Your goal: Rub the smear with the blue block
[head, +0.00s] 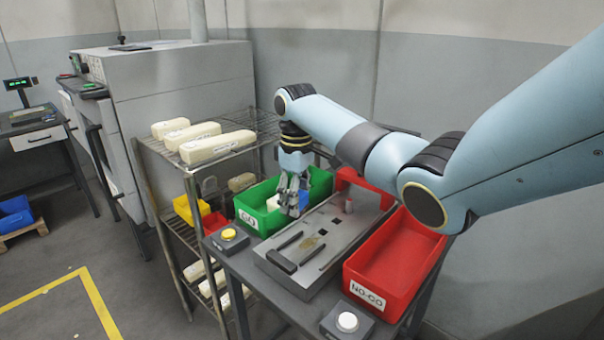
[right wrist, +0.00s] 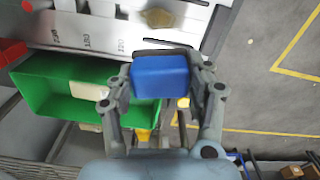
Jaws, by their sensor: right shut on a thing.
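My right gripper (head: 293,206) is shut on the blue block (head: 304,200), above the edge of the green GO bin. In the right wrist view the blue block (right wrist: 160,76) sits between the two fingers (right wrist: 163,84). The smear (head: 309,243) is a brownish patch on the grey plate of the fixture (head: 322,262). It also shows in the right wrist view as a brown patch (right wrist: 159,18), beyond the block and apart from it. My left gripper is not in view.
The green bin (head: 258,193) holds a white piece (head: 273,203). A red NO-GO bin (head: 388,262) stands right of the fixture and looks empty. A yellow button (head: 229,234) and a white button (head: 347,321) flank the bench front. A wire rack (head: 205,165) with pale blocks stands left.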

